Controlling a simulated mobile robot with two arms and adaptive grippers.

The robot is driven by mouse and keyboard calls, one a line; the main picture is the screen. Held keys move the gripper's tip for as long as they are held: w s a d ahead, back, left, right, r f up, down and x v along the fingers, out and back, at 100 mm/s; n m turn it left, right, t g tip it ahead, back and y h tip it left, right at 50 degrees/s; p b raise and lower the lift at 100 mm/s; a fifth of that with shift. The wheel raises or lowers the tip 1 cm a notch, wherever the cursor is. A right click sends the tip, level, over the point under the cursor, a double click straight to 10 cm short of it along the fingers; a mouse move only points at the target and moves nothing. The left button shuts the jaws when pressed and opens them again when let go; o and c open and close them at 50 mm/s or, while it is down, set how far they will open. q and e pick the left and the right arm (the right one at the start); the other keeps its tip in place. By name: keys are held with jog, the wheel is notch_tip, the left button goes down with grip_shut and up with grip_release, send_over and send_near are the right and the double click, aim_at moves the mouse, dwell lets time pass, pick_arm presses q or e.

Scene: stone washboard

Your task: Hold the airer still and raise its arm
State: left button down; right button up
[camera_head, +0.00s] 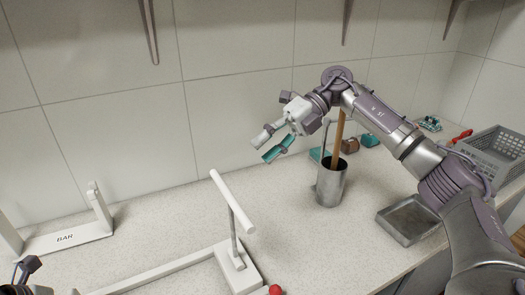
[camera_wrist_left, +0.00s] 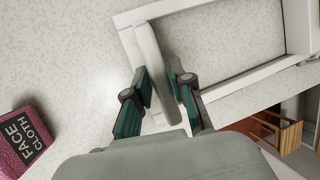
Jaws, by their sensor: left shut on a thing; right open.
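The airer is a white frame (camera_head: 165,272) at the front of the counter. A thin grey post rises from its end block and carries a tilted white bar (camera_head: 232,200), which looks like its arm. In the left wrist view my left gripper (camera_wrist_left: 158,75) is shut on a white upright piece (camera_wrist_left: 153,55) at a corner of the white frame (camera_wrist_left: 225,82). In the head view only a bit of the left hand shows at the bottom left corner. My right gripper (camera_head: 269,145) is open and empty, raised behind and to the right of the white bar, apart from it.
A white stand marked BAR (camera_head: 65,238) is at the left. A metal cup (camera_head: 331,188) with a wooden stick, a metal tray (camera_head: 408,222) and a grey basket (camera_head: 490,150) are at the right. A red knob (camera_head: 275,290) shows in front. A FACE CLOTH pack (camera_wrist_left: 22,140) lies left.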

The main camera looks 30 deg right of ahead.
pick_arm(q)
jog(key=shift+s+f, duration=0.15)
jog(key=shift+f, duration=0.1)
jog(key=c, duration=1.3)
grip_release()
jog(key=o, duration=0.4)
jog(key=shift+w+r, duration=0.1)
jog(key=shift+w, duration=0.15)
jog(key=shift+r, duration=0.1)
